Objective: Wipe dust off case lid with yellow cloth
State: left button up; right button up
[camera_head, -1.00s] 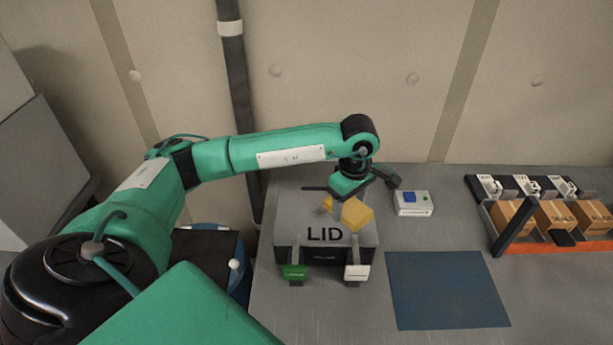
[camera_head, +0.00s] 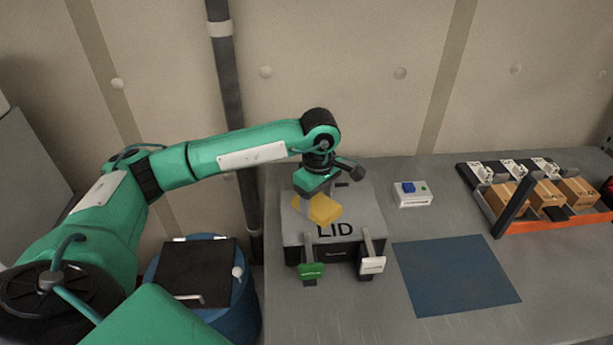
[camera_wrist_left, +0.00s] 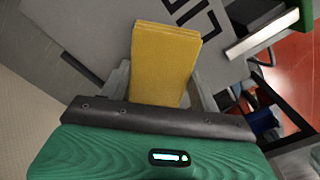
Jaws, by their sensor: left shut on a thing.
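The yellow cloth (camera_head: 318,208) is a folded block held at the left part of the grey case lid (camera_head: 362,205), which is marked LID. My left gripper (camera_head: 305,205) is shut on the cloth, above the lid. The cloth also shows between the fingers in the left wrist view (camera_wrist_left: 165,60), with the lid lettering beyond it. Whether the cloth touches the lid I cannot tell. No dust can be made out on the lid. A green tag (camera_head: 311,270) and a white tag (camera_head: 372,264) are at the case front. My right gripper is not in view.
A small white box with a blue button (camera_head: 412,193) stands right of the case. A blue mat (camera_head: 456,275) lies on the grey table. A rack of brown boxes (camera_head: 545,195) stands at the right. A blue drum (camera_head: 245,310) with a black top is left of the table.

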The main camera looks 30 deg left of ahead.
pick_arm(q)
jog(key=shift+s+a+r+p, duration=0.1)
jog(key=shift+a+r+p, duration=0.1)
jog(key=shift+r, duration=0.4)
jog(key=shift+s+a+r+p, duration=0.1)
jog(key=shift+a+r+p, duration=0.1)
jog(key=shift+r, duration=0.4)
jog(key=shift+w+d+r+p, duration=0.1)
jog(key=shift+d+r+p, duration=0.1)
jog(key=shift+r, duration=0.3)
jog(key=shift+w+d+r+p, duration=0.1)
jog(key=shift+d+r+p, duration=0.1)
jog(key=shift+r, duration=0.3)
jog(key=shift+s+a+r+p, duration=0.15)
jog(key=shift+r+p, duration=0.1)
jog(key=shift+r, duration=0.3)
jog(key=shift+a+r+p, duration=0.1)
jog(key=shift+r+p, duration=0.1)
jog(key=shift+r, duration=0.35)
jog(key=shift+d+r, duration=0.15)
jog(key=shift+r, duration=0.55)
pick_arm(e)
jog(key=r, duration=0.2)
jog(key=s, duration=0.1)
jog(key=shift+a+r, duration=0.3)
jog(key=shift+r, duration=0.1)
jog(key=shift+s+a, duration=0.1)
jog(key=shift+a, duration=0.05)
